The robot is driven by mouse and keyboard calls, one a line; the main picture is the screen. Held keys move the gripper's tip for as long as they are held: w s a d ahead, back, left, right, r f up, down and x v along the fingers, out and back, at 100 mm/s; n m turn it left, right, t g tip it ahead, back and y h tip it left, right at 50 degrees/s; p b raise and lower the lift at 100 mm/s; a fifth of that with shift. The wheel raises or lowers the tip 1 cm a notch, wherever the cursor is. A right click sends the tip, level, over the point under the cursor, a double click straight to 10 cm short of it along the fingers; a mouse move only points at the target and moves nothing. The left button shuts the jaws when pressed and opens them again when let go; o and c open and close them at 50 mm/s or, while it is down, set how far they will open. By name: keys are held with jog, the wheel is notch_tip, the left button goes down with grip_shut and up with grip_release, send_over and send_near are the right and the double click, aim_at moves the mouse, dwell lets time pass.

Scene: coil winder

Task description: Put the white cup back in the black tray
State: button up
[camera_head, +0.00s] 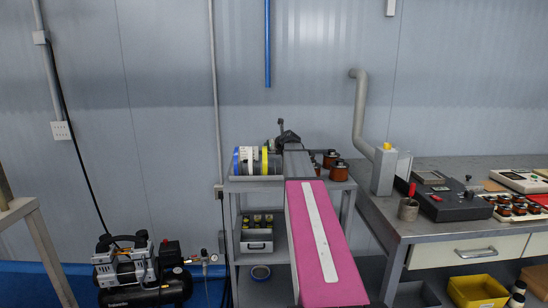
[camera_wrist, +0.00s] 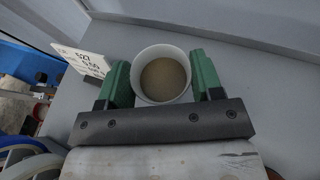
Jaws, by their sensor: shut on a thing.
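The white cup (camera_wrist: 139,92) is round, with a brownish inside or content, and is seen from above in the wrist view. My gripper (camera_wrist: 162,76) has its two green fingers on either side of the cup, shut on it. The cup is over a plain grey surface; I cannot tell whether it touches it. In the head view my gripper (camera_head: 288,137) is a small dark shape above the grey shelf unit, beyond my pink arm link, and the cup is hidden there. I cannot make out the black tray for certain in either view.
In the wrist view a white printed card (camera_wrist: 82,62) stands left of the cup. In the head view, wire reels (camera_head: 258,161) and copper coils (camera_head: 338,170) flank my arm on the shelf top. A workbench (camera_head: 425,230) with a dark instrument (camera_head: 450,205) stands right.

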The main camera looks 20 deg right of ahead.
jog(key=shift+f, duration=2.25)
jog(key=o, duration=1)
jog(key=shift+f, duration=0.1)
